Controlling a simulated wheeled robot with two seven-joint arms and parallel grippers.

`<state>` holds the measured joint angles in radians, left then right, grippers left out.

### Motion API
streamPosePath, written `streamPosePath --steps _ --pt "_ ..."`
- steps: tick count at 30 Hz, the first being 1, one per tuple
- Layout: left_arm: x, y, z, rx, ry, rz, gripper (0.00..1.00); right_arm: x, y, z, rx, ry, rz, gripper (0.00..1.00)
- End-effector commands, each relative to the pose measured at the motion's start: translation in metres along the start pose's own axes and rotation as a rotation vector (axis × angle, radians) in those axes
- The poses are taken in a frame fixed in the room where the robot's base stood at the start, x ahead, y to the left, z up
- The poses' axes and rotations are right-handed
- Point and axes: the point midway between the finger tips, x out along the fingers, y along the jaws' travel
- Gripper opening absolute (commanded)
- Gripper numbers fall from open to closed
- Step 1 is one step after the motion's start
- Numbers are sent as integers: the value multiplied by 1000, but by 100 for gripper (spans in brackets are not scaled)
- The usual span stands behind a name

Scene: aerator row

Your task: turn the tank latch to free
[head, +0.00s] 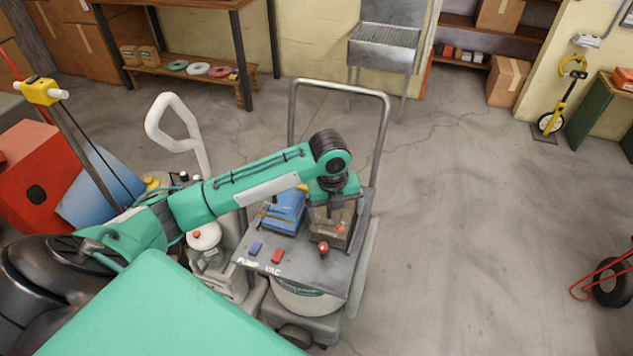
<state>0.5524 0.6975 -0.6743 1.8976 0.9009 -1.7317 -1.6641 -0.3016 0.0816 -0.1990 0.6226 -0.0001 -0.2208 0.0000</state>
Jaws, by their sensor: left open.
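My left arm reaches from the left over a grey wheeled cart (295,262). My left gripper (335,212) points down, open, just above a brown box-like unit (338,236) on the cart top. The gripper hides part of this unit, and whether it touches it I cannot tell. A red knob (323,248) stands at the front of the brown unit. No part is clearly marked as the tank latch; which one it is I cannot tell. A round white tank (305,300) sits under the cart top. My right gripper is not in view.
A blue box (283,212) stands left of the brown unit. A blue block (254,248) and a red block (277,256) are near the cart's front edge. The cart's tall handle (338,84) rises behind.

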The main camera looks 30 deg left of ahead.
Motion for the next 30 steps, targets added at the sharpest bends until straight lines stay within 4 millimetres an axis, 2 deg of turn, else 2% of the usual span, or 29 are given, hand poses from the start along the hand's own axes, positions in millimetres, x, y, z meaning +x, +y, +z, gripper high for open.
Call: streamPosePath --steps 1,3,9,12,16,20,23,30 --pt "-14 2 18 61 -11 20 91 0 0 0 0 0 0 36" --pt "-31 6 39 151 -10 47 91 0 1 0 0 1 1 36" --pt "-79 21 92 357 12 98 91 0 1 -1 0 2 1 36" --pt "-98 28 109 423 26 108 91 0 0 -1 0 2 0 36" --pt "-111 34 120 473 37 112 91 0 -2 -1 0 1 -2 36" --pt "-110 36 123 487 43 113 91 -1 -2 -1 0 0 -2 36" --pt "-99 37 122 488 44 113 91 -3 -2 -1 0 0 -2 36" --pt "-51 43 121 486 45 114 91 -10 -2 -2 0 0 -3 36"
